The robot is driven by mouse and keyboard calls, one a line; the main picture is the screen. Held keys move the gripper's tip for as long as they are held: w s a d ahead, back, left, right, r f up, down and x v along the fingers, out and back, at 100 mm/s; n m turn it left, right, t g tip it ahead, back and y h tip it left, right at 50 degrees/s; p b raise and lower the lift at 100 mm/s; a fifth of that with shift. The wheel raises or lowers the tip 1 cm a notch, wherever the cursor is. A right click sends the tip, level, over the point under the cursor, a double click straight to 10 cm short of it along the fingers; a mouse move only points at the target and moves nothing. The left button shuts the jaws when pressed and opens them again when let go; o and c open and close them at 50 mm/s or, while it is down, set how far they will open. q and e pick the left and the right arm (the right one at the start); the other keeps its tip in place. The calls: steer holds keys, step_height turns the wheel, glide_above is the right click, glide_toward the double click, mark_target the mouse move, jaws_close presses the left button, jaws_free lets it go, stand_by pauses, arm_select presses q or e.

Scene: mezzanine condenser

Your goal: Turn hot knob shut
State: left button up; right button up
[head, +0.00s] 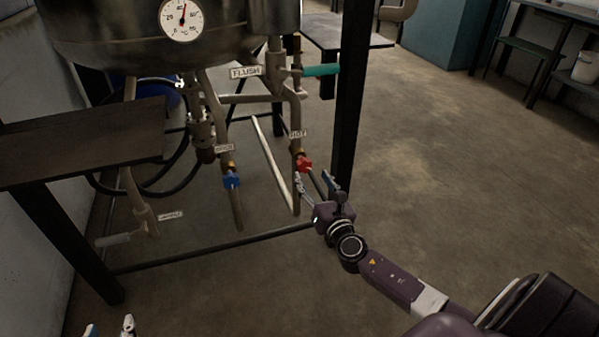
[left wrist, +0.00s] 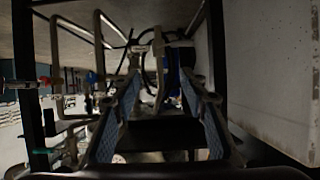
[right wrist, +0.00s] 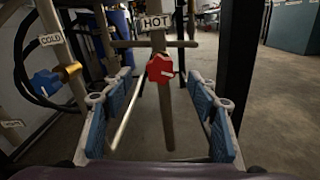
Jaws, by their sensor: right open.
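The red hot knob (head: 304,163) sits on a thin pipe under the tank in the head view. In the right wrist view the red knob (right wrist: 160,68) is just below its HOT label (right wrist: 156,23), between and beyond my fingers. My right gripper (head: 317,192) is open and empty, a little below and to the right of the knob, and appears apart from it. My left gripper (head: 109,329) shows only its fingertips at the bottom left edge of the head view. In the left wrist view my left gripper (left wrist: 160,110) is open, with nothing between its fingers.
A blue knob (head: 231,181) on the cold pipe is left of the red one. A teal FLUSH handle (head: 320,71) is above right. A black frame post (head: 349,100) stands close right of the hot pipe. A dark shelf (head: 80,140) is at left. Floor at right is clear.

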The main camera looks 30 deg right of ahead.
mark_target(306, 166)
steer(key=b+x, duration=0.1)
steer(key=x, duration=0.5)
steer(key=shift+w+f, duration=0.1)
steer(key=shift+w, duration=0.1)
steer(key=shift+w+d, duration=0.15)
steer(key=shift+w, duration=0.3)
arm_select(q)
step_height(306, 166, up, 8)
steer(key=w+d+t+h, duration=0.1)
steer(key=w+t, duration=0.1)
steer(key=t, duration=0.1)
steer(key=shift+w+d+f+t, duration=0.25)
steer(key=shift+w+d+t, duration=0.1)
steer(key=shift+t, duration=0.05)
arm_select(e)
steer(key=shift+c, duration=0.6)
steer(key=c, duration=1.1)
